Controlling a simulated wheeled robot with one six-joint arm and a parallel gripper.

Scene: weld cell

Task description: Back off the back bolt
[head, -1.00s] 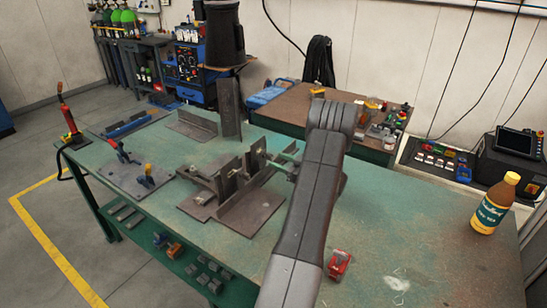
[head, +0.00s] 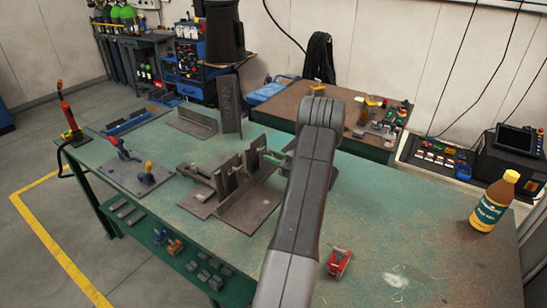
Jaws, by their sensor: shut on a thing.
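The steel fixture (head: 247,211), with upright plates and bolts through them, sits on the green table. The back bolt (head: 267,153) is at the fixture's right rear, small and partly hidden by my gripper. My gripper (head: 278,157) is at that bolt, shut on it, reaching in from the right. My own arm covers much of the gripper, so the jaw tips are hard to make out. A second bolt (head: 203,176) lies at the fixture's left front.
A brown bench (head: 285,105) stands behind. The table's right part is mostly clear.

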